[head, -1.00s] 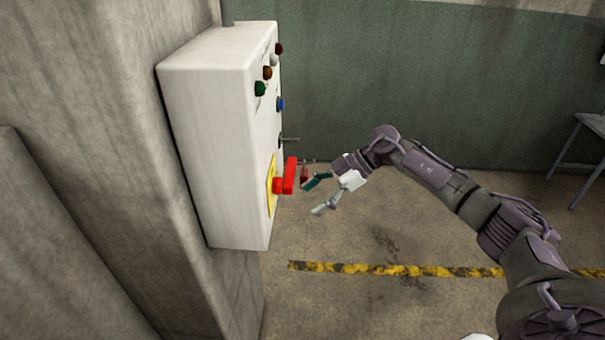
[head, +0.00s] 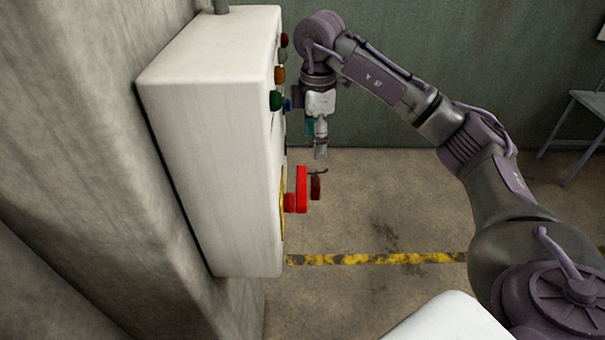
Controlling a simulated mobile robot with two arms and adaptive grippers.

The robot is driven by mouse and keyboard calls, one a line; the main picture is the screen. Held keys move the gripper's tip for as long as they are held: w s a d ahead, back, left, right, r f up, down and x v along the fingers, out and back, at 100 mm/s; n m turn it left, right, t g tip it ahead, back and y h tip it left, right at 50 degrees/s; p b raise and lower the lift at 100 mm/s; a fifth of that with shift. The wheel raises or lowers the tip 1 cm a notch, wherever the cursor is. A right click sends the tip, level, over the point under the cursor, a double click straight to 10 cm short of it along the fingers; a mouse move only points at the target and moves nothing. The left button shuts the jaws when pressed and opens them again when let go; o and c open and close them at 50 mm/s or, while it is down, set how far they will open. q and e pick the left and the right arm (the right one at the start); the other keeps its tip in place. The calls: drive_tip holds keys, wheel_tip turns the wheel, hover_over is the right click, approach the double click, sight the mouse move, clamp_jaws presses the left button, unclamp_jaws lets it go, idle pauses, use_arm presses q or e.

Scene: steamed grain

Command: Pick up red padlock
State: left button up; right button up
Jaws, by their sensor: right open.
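The red padlock (head: 316,188) is a small dark red block with a thin grey shackle on top. It shows just right of the bright red switch handle (head: 302,189) on the control box; whether it hangs from the handle I cannot tell. My right gripper (head: 317,152) points down, with its fingertips a little above the shackle in the picture. It is open and empty, seen nearly edge-on, apart from the padlock. My left gripper is not in view.
The white control box (head: 212,150) is mounted on the concrete wall at left, with several coloured knobs on its front. A yellow-black stripe (head: 375,259) crosses the floor. Free space lies right of the padlock. A grey table (head: 590,100) stands far right.

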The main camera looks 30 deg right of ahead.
sight(316, 186)
wheel_tip(316, 186, down, 2)
drive_tip(key=shift+s+f, duration=0.1)
drive_tip(key=shift+f, duration=0.05)
drive_tip(key=f, duration=0.3)
drive_tip(key=s+f+p, duration=0.1)
drive_tip(key=f, duration=0.1)
drive_tip(key=shift+d, duration=0.1)
drive_tip(key=shift+w+f, duration=0.2)
drive_tip(key=shift+f, duration=0.05)
drive_tip(key=f+p, duration=0.2)
drive_tip(key=shift+s+f+p, duration=0.2)
drive_tip(key=shift+f+p, duration=0.1)
drive_tip(key=shift+p, duration=0.1)
wheel_tip(316, 186, down, 2)
drive_tip(key=shift+f, duration=0.35)
drive_tip(key=shift+w, duration=0.1)
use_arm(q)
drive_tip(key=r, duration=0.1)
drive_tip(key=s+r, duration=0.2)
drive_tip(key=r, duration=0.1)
use_arm(e)
drive_tip(key=c, duration=1.2)
